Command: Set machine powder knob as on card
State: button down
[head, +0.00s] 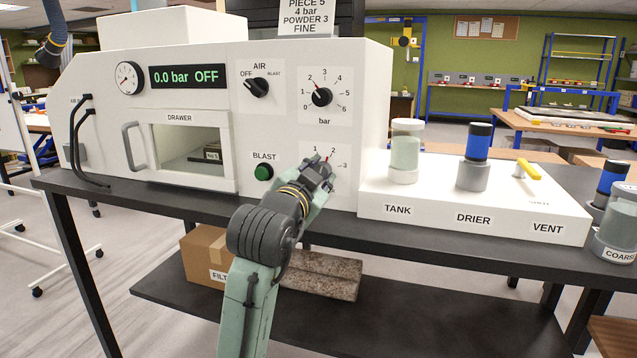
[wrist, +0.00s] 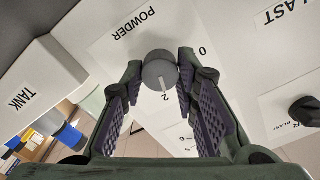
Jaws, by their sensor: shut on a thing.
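The powder knob (wrist: 159,70) is a round grey knob on the white machine's front panel (head: 290,130). In the wrist view its pale pointer line aims at the 2. Both fingertips of my gripper (wrist: 161,66) are closed on its sides; in the head view my gripper (head: 319,170) hides most of the knob and the dial's lower part. The numbers 1, 2 and 3 show around it. The card (head: 303,16) on top reads PIECE 5, 4 bar, POWDER 3, FINE, with its upper edge cut off.
The bar knob (head: 321,97) sits just above, its red pointer near 2. The air knob (head: 258,88) points toward OFF, and the green blast button (head: 264,172) is left of my gripper. The display (head: 187,77) reads 0.0 bar OFF. A white tank-and-drier unit (head: 400,212) stands right.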

jog(key=m+b, duration=0.2)
jog(key=m, duration=0.3)
jog(key=shift+f+m+b, duration=0.1)
jog(key=shift+m+b, duration=0.2)
jog(key=shift+b, duration=0.05)
jog(key=m+b, duration=0.2)
jog(key=m, duration=0.3)
jog(key=shift+m, duration=0.7)
jog(key=c, duration=1.2)
grip_release()
jog(key=shift+c, duration=0.2)
jog(key=shift+s, duration=0.1)
jog(key=v, duration=1.2)
